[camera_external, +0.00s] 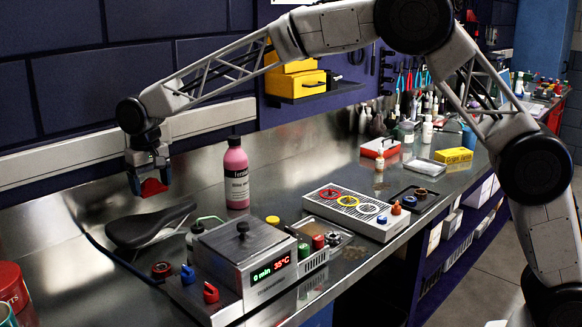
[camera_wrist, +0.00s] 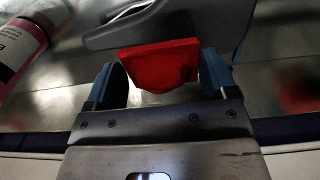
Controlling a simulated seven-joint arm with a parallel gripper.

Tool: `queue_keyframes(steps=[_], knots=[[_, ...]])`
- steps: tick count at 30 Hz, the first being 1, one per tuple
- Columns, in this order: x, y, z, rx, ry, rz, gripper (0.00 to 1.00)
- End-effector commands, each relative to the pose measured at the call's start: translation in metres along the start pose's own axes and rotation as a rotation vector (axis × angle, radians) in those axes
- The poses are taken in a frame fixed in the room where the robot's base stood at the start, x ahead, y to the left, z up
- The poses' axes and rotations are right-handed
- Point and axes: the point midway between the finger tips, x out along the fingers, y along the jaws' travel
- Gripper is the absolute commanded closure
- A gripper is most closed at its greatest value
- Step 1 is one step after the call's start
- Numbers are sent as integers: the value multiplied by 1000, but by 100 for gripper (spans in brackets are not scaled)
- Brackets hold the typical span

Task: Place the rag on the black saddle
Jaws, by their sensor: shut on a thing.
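The rag (camera_external: 153,187) is red and hangs between the fingers of my gripper (camera_external: 150,186). In the wrist view the rag (camera_wrist: 160,65) shows between the two blue fingertips of my gripper (camera_wrist: 163,80), which is shut on it. The black saddle (camera_external: 150,222) lies on the metal bench at the left in the external view. My gripper holds the rag above the saddle, apart from it. In the wrist view part of the saddle (camera_wrist: 115,30) shows beyond the rag, partly hidden by it.
A pink bottle (camera_external: 236,177) stands on the bench right of the saddle. A grey heated box with a display (camera_external: 245,262) stands in front of the saddle, with small coloured caps around it. A red container (camera_external: 12,290) is at the lower left. The wall rises close behind.

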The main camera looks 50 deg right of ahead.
Motion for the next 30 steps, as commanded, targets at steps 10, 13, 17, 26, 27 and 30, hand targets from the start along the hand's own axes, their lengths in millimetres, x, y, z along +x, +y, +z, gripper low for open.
queue_keyframes(steps=[10,13,17,26,27,30], knots=[[19,0,0,0,1,0,44],[19,0,0,0,1,0,44],[20,0,0,0,0,0,44],[50,0,0,0,-1,1,44],[54,0,0,0,-1,0,44],[64,0,0,0,0,0,44]])
